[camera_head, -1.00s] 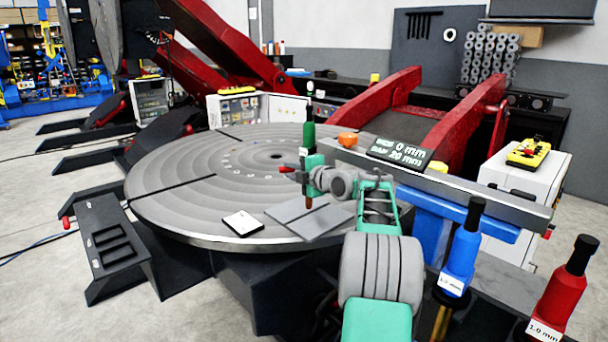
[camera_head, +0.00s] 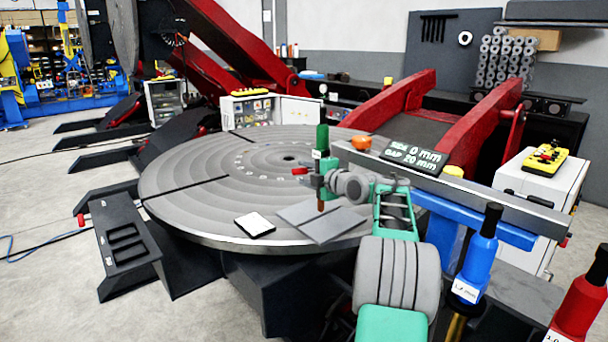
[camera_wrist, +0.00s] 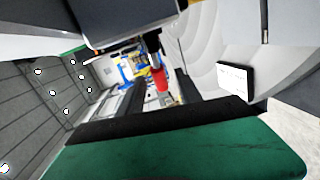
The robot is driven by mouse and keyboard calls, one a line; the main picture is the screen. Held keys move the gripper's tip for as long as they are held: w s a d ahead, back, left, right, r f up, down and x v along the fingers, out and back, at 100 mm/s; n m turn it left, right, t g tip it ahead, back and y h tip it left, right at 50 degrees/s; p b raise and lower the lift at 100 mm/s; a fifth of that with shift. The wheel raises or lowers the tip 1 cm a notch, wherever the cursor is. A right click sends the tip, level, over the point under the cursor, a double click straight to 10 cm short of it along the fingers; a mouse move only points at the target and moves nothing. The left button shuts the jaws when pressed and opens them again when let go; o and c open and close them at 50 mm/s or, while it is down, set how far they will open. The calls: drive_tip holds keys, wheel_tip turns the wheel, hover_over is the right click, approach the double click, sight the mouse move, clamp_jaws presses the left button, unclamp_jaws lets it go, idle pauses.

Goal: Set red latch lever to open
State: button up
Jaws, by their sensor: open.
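A small red knob or lever end (camera_head: 300,171) shows just left of my gripper (camera_head: 321,182) in the head view. In the wrist view, a red cylinder (camera_wrist: 161,79) with a dark part lies between the fingers, apart from the near finger pad; I take it for the red latch lever. My gripper is open, over the near right part of the round grey table (camera_head: 190,195). A green upright handle (camera_head: 322,138) with a white label stands at the gripper. Its brown lower tip overlaps the grey plates. The lever's base and any contact are hidden.
Two flat grey plates (camera_head: 330,222) and a white card (camera_head: 255,224) lie on the round table. Blue (camera_head: 475,255) and red (camera_head: 582,300) labelled tools stand at front right.

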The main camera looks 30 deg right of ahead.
drive_tip(key=s+r+b, duration=0.1)
drive_tip(key=s, duration=0.6)
drive_tip(key=shift+r, duration=0.15)
drive_tip(key=shift+c, duration=0.2)
